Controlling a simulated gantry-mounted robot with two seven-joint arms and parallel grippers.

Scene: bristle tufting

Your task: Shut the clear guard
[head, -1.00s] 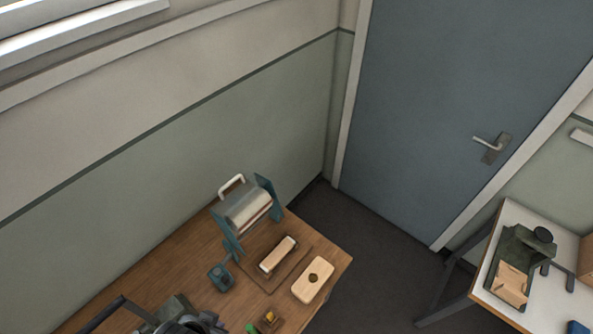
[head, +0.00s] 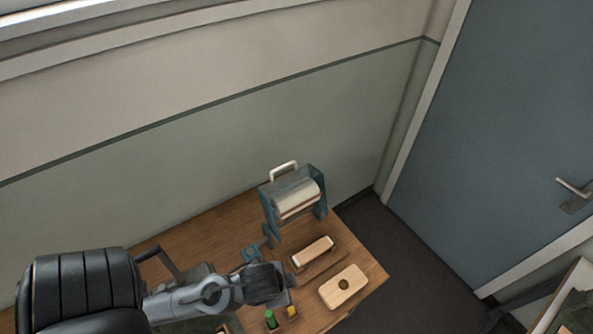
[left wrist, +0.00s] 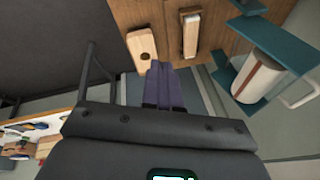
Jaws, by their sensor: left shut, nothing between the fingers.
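The teal machine (head: 268,208) stands at the back of the wooden table, with a pale roller (head: 297,198) between its side plates. The clear guard (head: 290,178) is a thin see-through sheet at its top, with a white handle (head: 283,170) standing up at the back. Its exact angle is hard to tell. My left gripper (left wrist: 158,68) is shut and empty, apart from the machine. In the left wrist view the teal machine (left wrist: 255,27) and its roller (left wrist: 257,80) are to the right of the fingers. In the head view my left wrist hides its fingertips. My right gripper is out of view.
A pale wooden block with a hole (head: 343,287) and a brush-like block (head: 313,251) lie in front of the machine. Small green (head: 270,318) and yellow (head: 292,312) items sit near the front. A wall closes off the back; dark floor lies to the right.

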